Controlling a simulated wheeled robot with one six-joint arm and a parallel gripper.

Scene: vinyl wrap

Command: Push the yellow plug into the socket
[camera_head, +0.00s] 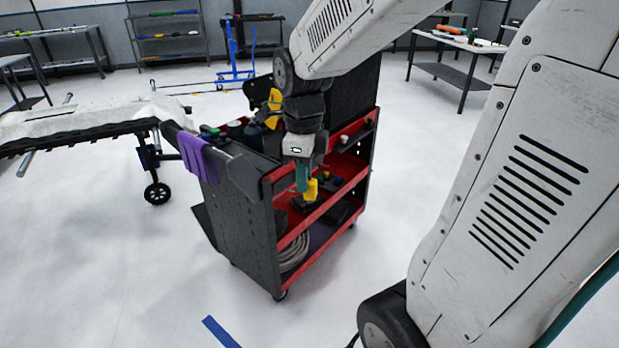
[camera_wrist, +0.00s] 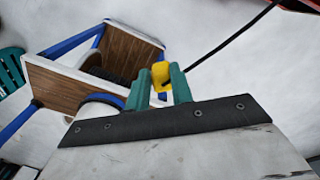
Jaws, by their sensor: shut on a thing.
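The yellow plug (camera_wrist: 161,74) sits between the two teal fingers of my gripper (camera_wrist: 160,88) in the wrist view, and the fingers are shut on it. A black cable runs from beside it to the upper right. In the head view my gripper (camera_head: 302,178) points down in front of the red and black cart, with the yellow plug (camera_head: 311,190) at its fingertips. I cannot make out the socket in either view.
The red and black tool cart (camera_head: 258,232) carries tools and a purple cloth (camera_head: 194,153). A wheeled bench (camera_head: 80,122) stands left. In the wrist view, a blue-framed, wood-panelled structure (camera_wrist: 70,88) lies beyond the fingers.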

